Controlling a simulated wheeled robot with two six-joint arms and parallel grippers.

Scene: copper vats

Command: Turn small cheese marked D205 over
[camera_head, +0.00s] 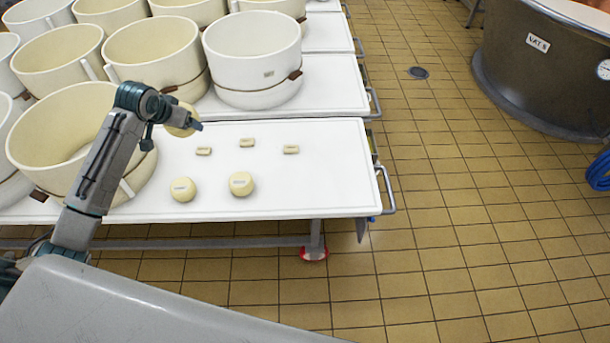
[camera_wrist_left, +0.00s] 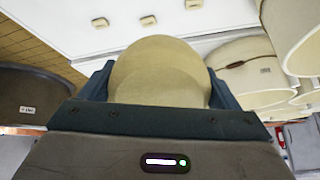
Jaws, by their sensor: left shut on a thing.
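My left gripper (camera_wrist_left: 158,92) is shut on a small round pale cheese (camera_wrist_left: 160,68), with one finger on each side of it in the left wrist view. In the head view this held cheese (camera_head: 181,119) is up above the white table (camera_head: 310,190), mostly behind the wrist. No mark can be read on its visible face. Two other small round cheeses, a left one (camera_head: 183,189) and a right one (camera_head: 241,184), lie on the table with labels too small to read. My right gripper is not in view.
Three small blocks (camera_head: 247,142) lie behind the cheeses on the table. Large cream hoops (camera_head: 75,130) crowd the left side, close to the arm. A white hoop (camera_head: 253,60) stands on the table behind. The table's right end is clear.

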